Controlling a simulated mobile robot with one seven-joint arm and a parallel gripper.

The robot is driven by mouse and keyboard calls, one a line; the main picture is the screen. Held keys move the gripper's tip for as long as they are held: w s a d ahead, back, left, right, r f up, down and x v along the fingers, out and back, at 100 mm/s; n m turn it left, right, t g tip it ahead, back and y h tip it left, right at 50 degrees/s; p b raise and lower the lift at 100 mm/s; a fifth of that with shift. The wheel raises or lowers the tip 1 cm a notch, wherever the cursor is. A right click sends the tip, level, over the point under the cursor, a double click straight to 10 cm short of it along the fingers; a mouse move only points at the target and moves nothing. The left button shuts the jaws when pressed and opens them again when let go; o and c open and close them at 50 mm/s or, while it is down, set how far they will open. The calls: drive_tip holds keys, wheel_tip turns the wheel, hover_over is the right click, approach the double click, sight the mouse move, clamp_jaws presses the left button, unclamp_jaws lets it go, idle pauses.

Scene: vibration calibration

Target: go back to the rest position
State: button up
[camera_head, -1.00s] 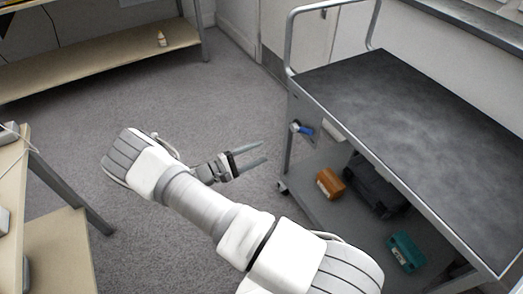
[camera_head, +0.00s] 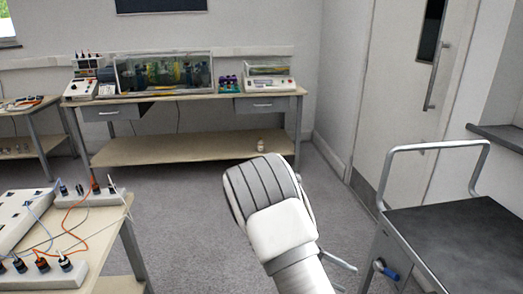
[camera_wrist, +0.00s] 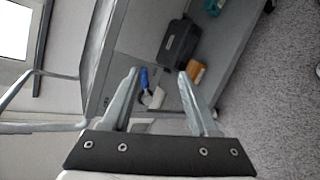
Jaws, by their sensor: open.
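My gripper (camera_wrist: 157,74) shows in the wrist view with its two fingers apart and nothing between the tips. Beyond the fingers are the cart's lower shelf and the things on it, apart from the gripper. In the head view my white arm rises from the bottom middle over the carpet, left of the cart. There, most of my gripper is hidden behind my arm, with only a thin grey piece showing at its right.
A grey cart (camera_head: 455,230) with a bare dark top stands at right. The wrist view shows a black case (camera_wrist: 179,45), an orange box (camera_wrist: 195,72) and a teal item (camera_wrist: 214,6). A bench (camera_head: 200,94) with equipment is at back. A table (camera_head: 110,236) with cables is at left.

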drive_tip(key=s+a+r+m+t+y, duration=0.2)
drive_tip(key=s+a+r+t+y, duration=0.3)
drive_tip(key=s+r, duration=0.6)
drive_tip(key=s+a+r+m+t+y, duration=0.1)
drive_tip(key=s+a+r+t+y, duration=0.15)
drive_tip(key=s+r+y, duration=0.9)
wheel_tip(320, 180, up, 22)
drive_tip(key=w+h+p, duration=0.2)
drive_tip(key=h+p, duration=0.2)
drive_tip(key=p, duration=1.6)
drive_tip(key=shift+w+d, duration=0.2)
drive_tip(key=shift+d, duration=0.1)
drive_tip(key=shift+c, duration=0.8)
drive_tip(key=shift+d, duration=0.15)
